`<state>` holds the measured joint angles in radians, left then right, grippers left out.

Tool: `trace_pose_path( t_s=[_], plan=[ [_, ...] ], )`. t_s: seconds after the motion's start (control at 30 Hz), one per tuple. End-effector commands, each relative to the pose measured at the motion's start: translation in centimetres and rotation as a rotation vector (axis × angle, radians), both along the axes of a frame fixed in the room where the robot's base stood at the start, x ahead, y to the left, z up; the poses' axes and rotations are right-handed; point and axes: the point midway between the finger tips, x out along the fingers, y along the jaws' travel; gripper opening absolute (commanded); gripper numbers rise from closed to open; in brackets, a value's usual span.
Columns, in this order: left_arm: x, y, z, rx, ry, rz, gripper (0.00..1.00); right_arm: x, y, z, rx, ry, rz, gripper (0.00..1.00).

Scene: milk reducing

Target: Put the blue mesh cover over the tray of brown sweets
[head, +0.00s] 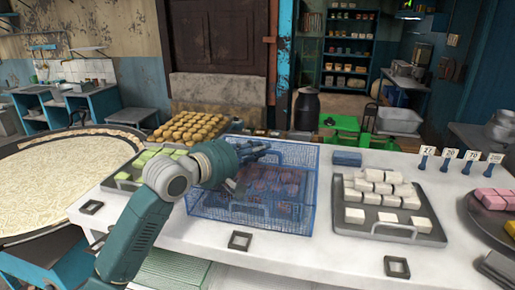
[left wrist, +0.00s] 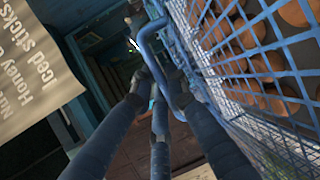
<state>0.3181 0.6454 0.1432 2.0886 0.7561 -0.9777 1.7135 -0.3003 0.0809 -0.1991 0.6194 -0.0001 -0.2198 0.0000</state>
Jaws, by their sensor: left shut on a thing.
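The blue mesh cover (head: 300,212) is an open-weave box on the white counter, left of centre in the head view. Brown sweets (head: 275,182) on their tray show through its mesh, inside its outline. I cannot tell whether its lower rim touches the counter all round. My left gripper (head: 262,152) reaches over the cover's top from the left. In the left wrist view, its fingers (left wrist: 158,85) are closed on the cover's blue bar handle (left wrist: 150,45), beside the mesh (left wrist: 215,60) and the round brown sweets (left wrist: 262,65). My right gripper is out of view.
A tray of green sweets (head: 122,181) is left of the cover, partly behind my arm. A tray of white blocks (head: 345,219) stands to the right, with a small blue box (head: 347,159) behind. Yellow sweets (head: 190,128) lie at the back. Black square frames (head: 240,241) lie along the front.

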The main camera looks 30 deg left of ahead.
Motion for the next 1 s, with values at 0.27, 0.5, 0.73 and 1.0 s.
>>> trace_pose_path(
  t_s=[0.27, 0.5, 0.73, 1.0],
  plan=[
    [0.0, 0.0, -0.2, 0.0, -0.002, 0.001, 0.0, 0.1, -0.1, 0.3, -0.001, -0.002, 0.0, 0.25],
    [0.0, 0.0, -0.2, 0.0, -0.001, 0.001, 0.36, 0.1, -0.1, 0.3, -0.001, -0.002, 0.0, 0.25],
    [0.0, 0.0, -0.4, 0.001, 0.003, 0.0, 0.36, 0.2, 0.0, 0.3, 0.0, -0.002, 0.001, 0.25],
    [-2.6, 0.6, 0.1, 0.003, 0.002, 0.0, 0.36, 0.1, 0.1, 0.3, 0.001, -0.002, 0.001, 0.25]
  ],
)
